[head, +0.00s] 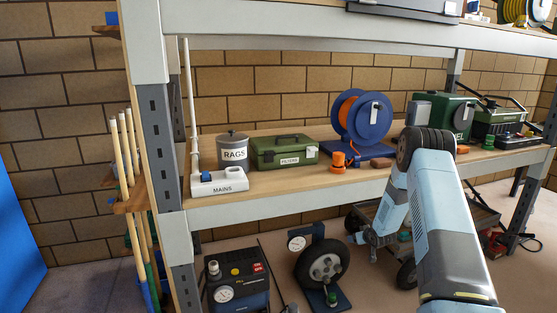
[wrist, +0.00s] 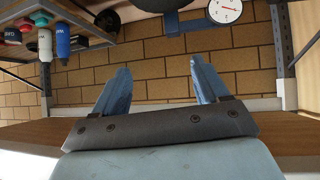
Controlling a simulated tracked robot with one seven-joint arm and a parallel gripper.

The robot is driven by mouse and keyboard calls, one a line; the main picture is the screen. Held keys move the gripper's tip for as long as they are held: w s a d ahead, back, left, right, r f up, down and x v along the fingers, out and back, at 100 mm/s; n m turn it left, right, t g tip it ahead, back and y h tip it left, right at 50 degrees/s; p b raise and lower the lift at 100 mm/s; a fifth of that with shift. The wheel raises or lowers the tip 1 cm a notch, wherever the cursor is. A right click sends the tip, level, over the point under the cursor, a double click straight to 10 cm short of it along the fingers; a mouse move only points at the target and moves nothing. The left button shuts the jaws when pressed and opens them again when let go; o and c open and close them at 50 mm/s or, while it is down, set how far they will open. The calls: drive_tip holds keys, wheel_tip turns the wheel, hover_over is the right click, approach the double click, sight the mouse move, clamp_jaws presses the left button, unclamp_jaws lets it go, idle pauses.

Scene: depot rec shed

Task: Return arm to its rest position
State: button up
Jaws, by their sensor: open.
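My arm is light blue and bent, with its dark elbow joint in front of the shelf board. In the head view, my gripper (head: 366,238) is low, below the front edge of the wooden shelf (head: 290,192), close to a cart. In the wrist view, my gripper (wrist: 160,72) shows two blue fingers spread apart with nothing between them. Brick wall shows in the gap. The fingertips are small in the head view.
Below stand a compressor (head: 237,281), a wheel on a stand (head: 320,266) and a cart (head: 462,213). Bottles (wrist: 62,40) show in the wrist view.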

drive_tip(key=s+a+r+g+h, duration=0.1)
drive_tip(key=s+r, duration=0.3)
drive_tip(key=r, duration=0.6)
drive_tip(key=s+a+r+m+h, duration=0.1)
drive_tip(key=s+r, duration=0.2)
drive_tip(key=r, duration=0.8)
drive_tip(key=s+a+r+g, duration=0.1)
drive_tip(key=s+r, duration=0.3)
drive_tip(key=r, duration=0.6)
drive_tip(key=s+a+r+m, duration=0.1)
drive_tip(key=s+a+r, duration=0.3)
drive_tip(key=s+r, duration=1)
drive_tip(key=s+a+r+g, duration=0.1)
drive_tip(key=s+a, duration=0.1)
drive_tip(key=s, duration=1.3)
drive_tip(key=s+a+r+g, duration=0.1)
drive_tip(key=s+a+r, duration=0.1)
drive_tip(key=s, duration=1.4)
drive_tip(key=shift+a+r+m+g+y, duration=0.15)
drive_tip(key=shift+a+m+g+y, duration=0.15)
drive_tip(key=shift+a, duration=0.35)
drive_tip(key=shift+c, duration=0.4)
